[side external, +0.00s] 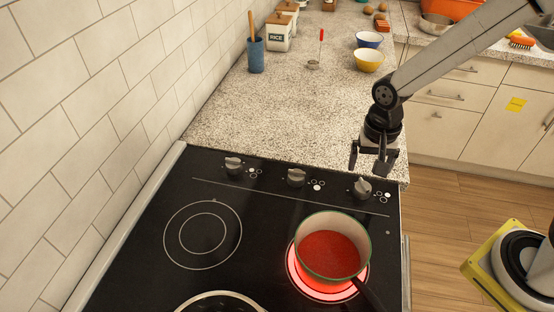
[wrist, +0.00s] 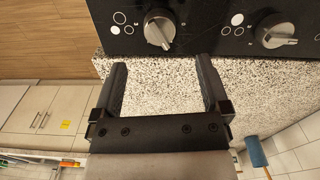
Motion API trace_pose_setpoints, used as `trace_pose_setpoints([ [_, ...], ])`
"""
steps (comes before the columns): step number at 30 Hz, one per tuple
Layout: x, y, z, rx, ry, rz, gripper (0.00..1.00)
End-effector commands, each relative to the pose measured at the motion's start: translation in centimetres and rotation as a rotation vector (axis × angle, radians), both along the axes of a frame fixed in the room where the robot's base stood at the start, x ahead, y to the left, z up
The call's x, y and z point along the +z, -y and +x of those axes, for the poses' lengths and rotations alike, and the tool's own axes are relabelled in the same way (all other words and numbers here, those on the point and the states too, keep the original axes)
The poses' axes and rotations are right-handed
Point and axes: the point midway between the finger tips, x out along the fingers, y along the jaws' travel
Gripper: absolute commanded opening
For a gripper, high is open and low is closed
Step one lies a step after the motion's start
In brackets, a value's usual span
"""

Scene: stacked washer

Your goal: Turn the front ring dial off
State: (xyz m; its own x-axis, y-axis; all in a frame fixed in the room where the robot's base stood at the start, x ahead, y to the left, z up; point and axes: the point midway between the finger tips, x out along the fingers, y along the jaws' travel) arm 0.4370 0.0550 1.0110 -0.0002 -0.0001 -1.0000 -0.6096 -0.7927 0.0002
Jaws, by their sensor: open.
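The stove's black top (side external: 260,220) carries a row of grey dials along its far edge. The rightmost dial (side external: 362,188) has its grip bar at a slant in the wrist view (wrist: 159,30), with ring symbols beside it. The middle dial (side external: 296,178) shows to its right in the wrist view (wrist: 273,30). A third dial (side external: 234,165) is at the left. The right ring (side external: 315,289) glows red under a green-rimmed pot (side external: 333,257). My gripper (side external: 366,172) is open and empty, apart from the rightmost dial, which lies just beyond its fingertips (wrist: 160,64).
The pot's dark handle (side external: 369,293) points toward the lower right. An unlit ring (side external: 203,235) is at the left and another pan (side external: 220,302) at the bottom edge. The speckled counter (side external: 270,115) behind the stove is mostly clear, with bowls (side external: 369,60) farther back.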

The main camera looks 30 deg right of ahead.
Motion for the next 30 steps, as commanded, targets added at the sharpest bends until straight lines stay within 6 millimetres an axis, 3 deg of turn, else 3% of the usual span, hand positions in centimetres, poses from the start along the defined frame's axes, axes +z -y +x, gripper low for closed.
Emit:
trace_pose_setpoints([
  [18,-5.6,0.0,-0.1,0.001,-0.003,0.000,0.96],
  [30,-7.3,0.0,0.0,0.001,0.000,0.000,0.96],
])
